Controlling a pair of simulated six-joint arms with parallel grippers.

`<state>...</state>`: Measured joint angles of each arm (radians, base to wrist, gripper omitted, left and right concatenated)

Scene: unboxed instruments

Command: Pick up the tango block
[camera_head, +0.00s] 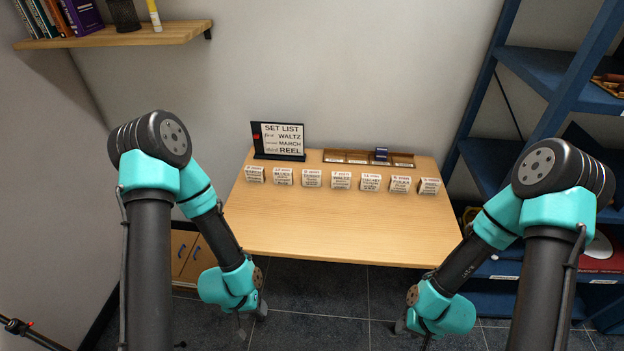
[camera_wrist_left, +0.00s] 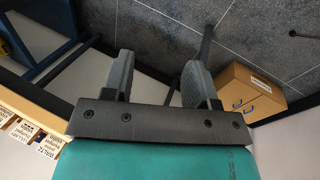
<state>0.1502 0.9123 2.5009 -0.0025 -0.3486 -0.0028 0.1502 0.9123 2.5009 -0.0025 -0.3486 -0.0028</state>
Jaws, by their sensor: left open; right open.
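A row of several small white-labelled blocks stands across the middle of the wooden table (camera_head: 330,228), from the leftmost block (camera_head: 254,174) to the rightmost block (camera_head: 429,186). Their print is too small to tell surely which one is the tango block. Some also show at the lower left edge of the left wrist view (camera_wrist_left: 24,131). My left gripper (camera_head: 254,325) is open and empty, low in front of the table's near edge; its two fingers stand apart in the left wrist view (camera_wrist_left: 158,78). My right gripper (camera_head: 414,330) is open and empty, below the near right corner.
A black sign (camera_head: 281,157) reading "SET LIST: WALTZ, MARCH, REEL" stands at the back left. Behind the blocks is a brown slotted rack (camera_head: 333,157) with a dark blue item (camera_head: 381,154) on it. Blue shelving (camera_head: 540,70) stands right. The table's front half is clear.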

